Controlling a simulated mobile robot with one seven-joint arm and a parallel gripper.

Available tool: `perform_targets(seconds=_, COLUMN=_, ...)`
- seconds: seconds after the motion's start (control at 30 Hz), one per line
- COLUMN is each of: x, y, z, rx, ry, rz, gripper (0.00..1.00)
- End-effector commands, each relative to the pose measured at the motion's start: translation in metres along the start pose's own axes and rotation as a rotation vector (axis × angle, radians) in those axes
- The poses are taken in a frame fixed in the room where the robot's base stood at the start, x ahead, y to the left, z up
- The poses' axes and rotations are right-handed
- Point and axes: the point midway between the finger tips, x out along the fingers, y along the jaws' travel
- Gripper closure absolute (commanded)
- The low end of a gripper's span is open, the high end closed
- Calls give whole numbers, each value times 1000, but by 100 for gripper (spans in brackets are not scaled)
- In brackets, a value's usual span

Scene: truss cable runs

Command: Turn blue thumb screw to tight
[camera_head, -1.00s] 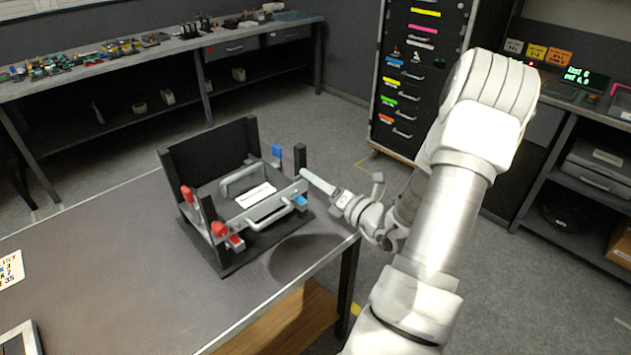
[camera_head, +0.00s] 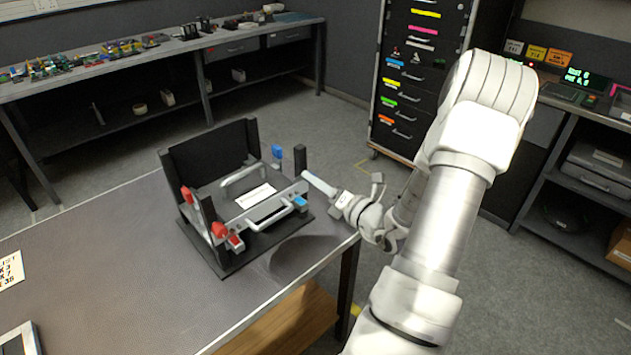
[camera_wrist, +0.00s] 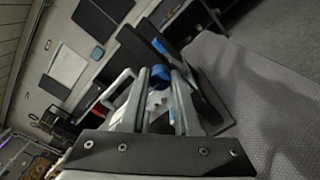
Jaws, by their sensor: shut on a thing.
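The blue thumb screw (camera_wrist: 160,74) shows in the wrist view between the fingertips of my gripper (camera_wrist: 158,82), which is shut on it. In the head view my gripper (camera_head: 306,177) reaches in from the right to the front right corner post of the dark fixture (camera_head: 228,262). There the fingers hide most of the screw. How tight the screw is cannot be told. A grey unit with a handle and a white label (camera_head: 256,196) sits in the fixture.
A blue part (camera_head: 277,151) stands at the fixture's right rear, and a blue tab (camera_head: 300,202) lies below my gripper. Red parts (camera_head: 219,230) are on the left side.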

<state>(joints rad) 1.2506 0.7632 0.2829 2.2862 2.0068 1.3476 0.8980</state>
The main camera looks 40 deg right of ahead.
Motion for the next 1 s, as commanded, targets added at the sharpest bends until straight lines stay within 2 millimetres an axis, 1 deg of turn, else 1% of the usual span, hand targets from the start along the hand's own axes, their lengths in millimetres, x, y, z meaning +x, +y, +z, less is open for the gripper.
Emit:
perform_targets(seconds=0.17, x=0, y=0, z=0, rx=-66, ry=1, rz=1, gripper=100)
perform_targets(seconds=0.37, x=0, y=-1, z=-1, rx=-210, ry=1, rz=1, gripper=100)
perform_targets(seconds=1.0, x=0, y=-3, z=-2, rx=-818, ry=-1, rz=2, gripper=100)
